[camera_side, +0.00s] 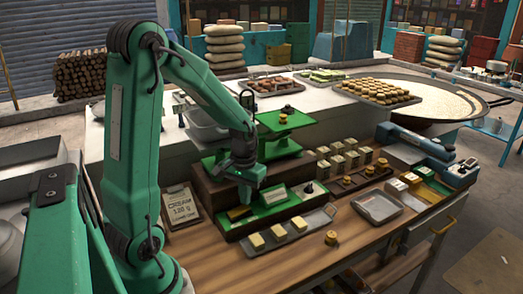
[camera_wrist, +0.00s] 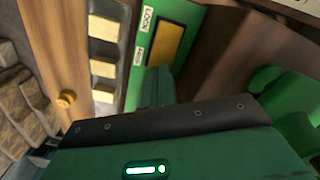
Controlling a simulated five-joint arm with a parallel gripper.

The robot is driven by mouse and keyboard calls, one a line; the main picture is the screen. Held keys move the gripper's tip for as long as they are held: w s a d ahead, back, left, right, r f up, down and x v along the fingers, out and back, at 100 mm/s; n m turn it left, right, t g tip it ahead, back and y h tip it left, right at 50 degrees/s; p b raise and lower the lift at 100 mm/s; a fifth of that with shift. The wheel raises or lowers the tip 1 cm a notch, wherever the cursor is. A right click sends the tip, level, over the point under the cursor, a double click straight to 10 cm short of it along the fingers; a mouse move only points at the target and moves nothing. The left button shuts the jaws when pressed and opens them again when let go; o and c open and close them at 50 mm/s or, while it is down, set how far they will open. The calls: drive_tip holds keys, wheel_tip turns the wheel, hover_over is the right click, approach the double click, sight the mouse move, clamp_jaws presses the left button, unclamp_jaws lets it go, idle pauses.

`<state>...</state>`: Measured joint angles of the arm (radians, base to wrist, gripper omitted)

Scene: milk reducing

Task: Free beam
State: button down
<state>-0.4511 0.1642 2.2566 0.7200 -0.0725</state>
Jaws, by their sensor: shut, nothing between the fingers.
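A green panel (camera_side: 262,212) runs along the base's front. It has a brass plate (camera_side: 238,212) at its left, a white label (camera_side: 274,195) and a dark knob (camera_side: 308,188) at its right. In the wrist view the brass plate (camera_wrist: 168,45) sits beside a label reading LOCK (camera_wrist: 149,19) and a second, less legible label (camera_wrist: 138,56). My gripper (camera_side: 248,198) is shut and empty, just above the panel. Its fingertip (camera_wrist: 155,82) shows near the plate; contact is unclear.
A metal tray (camera_side: 262,252) with pale cubes lies in front of the panel, a brass weight (camera_side: 331,238) beside it. A CREAM 120 g card (camera_side: 181,207) stands left. Several pale blocks (camera_side: 340,158), brass weights (camera_side: 365,175) and an empty tray (camera_side: 378,208) are right.

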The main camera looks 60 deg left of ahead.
sight(246, 208)
drive_tip(key=shift+f, duration=0.85)
idle(0.7)
drive_tip(key=shift+r, duration=3.55)
drive_tip(key=shift+r, duration=0.1)
drive_tip(key=s+d+r+m+t, duration=0.2)
drive_tip(key=s+d+r+m, duration=0.1)
drive_tip(key=d+r, duration=0.2)
drive_tip(key=s+d+r+m+t, duration=0.3)
drive_tip(key=d+r, duration=0.3)
drive_tip(key=d, duration=0.3)
drive_tip(key=shift+s+d+t, duration=0.2)
drive_tip(key=shift+s+t, duration=0.1)
drive_tip(key=shift+s, duration=0.4)
